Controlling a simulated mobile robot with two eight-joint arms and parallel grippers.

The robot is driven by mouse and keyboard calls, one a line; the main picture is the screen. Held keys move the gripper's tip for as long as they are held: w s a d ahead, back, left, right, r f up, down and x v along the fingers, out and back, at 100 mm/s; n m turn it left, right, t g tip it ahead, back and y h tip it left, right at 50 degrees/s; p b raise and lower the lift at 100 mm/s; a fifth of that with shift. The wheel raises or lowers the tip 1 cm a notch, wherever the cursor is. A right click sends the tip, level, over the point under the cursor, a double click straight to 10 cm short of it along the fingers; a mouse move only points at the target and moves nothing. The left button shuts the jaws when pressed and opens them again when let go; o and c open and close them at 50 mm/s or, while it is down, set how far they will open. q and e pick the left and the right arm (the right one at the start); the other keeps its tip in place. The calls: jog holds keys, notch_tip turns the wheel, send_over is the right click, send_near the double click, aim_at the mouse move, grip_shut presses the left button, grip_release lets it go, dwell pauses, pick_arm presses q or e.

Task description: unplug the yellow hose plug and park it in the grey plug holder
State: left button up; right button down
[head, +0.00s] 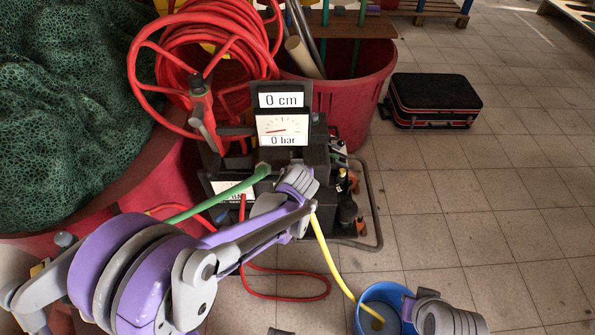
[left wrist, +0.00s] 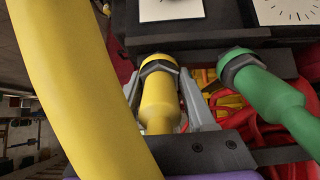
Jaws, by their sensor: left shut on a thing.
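My left gripper (left wrist: 163,105) is shut on the yellow hose plug (left wrist: 158,98), with a finger on each side of it. The plug's dark collar sits against the lower edge of the dark panel, and I see no gap there. The yellow hose (head: 332,262) hangs from below the gripper towards a blue bucket (head: 369,296); it crosses the left of the left wrist view. In the head view my left wrist hides the plug. Part of my right arm is over the bucket's right side, but its jaws are not seen. I cannot make out the grey plug holder.
A green plug (left wrist: 262,88) with its green hose (head: 215,200) is right beside the yellow one. A red hose (head: 300,297) lies looped on the floor. A metal tube frame (head: 371,190) edges the pump unit. A black case (head: 435,92) stands behind; the tiles at right are clear.

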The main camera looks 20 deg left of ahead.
pick_arm(q)
grip_shut()
jog(key=o, duration=1.4)
grip_release()
jog(key=p+v, duration=0.1)
jog(key=v, duration=0.9)
jog(key=shift+s+r, duration=0.3)
jog(key=shift+d, duration=0.1)
jog(key=s+a+f+m+g+h, duration=0.1)
jog(key=s+a+g, duration=0.1)
jog(key=s, duration=0.9)
jog(key=s+a+f+m+g+h, duration=0.1)
jog(key=s+a+m+g, duration=0.1)
jog(key=s, duration=0.9)
jog(key=shift+s+a+f+h, duration=0.2)
jog(key=shift+a+f+h, duration=0.1)
jog(key=shift+f, duration=0.1)
